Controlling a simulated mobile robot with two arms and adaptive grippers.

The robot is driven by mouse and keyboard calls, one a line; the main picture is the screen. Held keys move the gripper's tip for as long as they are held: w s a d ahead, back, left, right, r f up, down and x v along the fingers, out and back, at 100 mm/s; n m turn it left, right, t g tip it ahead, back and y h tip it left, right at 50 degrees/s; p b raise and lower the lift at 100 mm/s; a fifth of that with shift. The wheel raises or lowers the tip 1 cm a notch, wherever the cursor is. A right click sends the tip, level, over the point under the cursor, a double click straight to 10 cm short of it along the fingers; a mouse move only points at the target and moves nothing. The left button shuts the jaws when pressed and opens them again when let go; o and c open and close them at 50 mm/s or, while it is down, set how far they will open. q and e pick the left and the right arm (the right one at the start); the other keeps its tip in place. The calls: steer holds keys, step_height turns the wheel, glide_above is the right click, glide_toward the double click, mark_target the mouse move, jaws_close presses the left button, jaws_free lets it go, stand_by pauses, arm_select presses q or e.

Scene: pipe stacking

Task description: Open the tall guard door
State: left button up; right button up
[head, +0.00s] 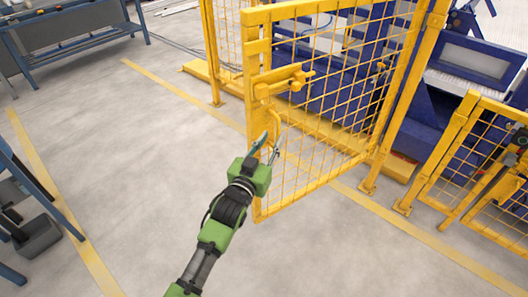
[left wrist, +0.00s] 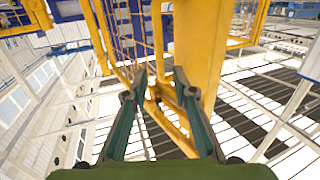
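The tall guard door (head: 325,125) is a yellow frame with wire mesh. It stands ajar, its free left edge swung out from the yellow post on the left. A yellow latch block (head: 284,80) sits on that edge, with a curved yellow pull handle (head: 279,125) below it. My left gripper (head: 268,147) is at the lower end of the handle. In the left wrist view its two fingers (left wrist: 160,78) are apart, with yellow handle bars between and beyond them. I see no clear contact on both sides. My right gripper is not in view.
A yellow fixed post (head: 210,50) stands left of the door. Blue machinery (head: 340,60) fills the cell behind it. A lower yellow mesh fence (head: 480,160) is at the right. A blue bench (head: 75,45) is at the back left. The grey floor left of the door is clear.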

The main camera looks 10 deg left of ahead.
arm_select(q)
steer(key=v, duration=0.5)
steer(key=shift+s, duration=0.15)
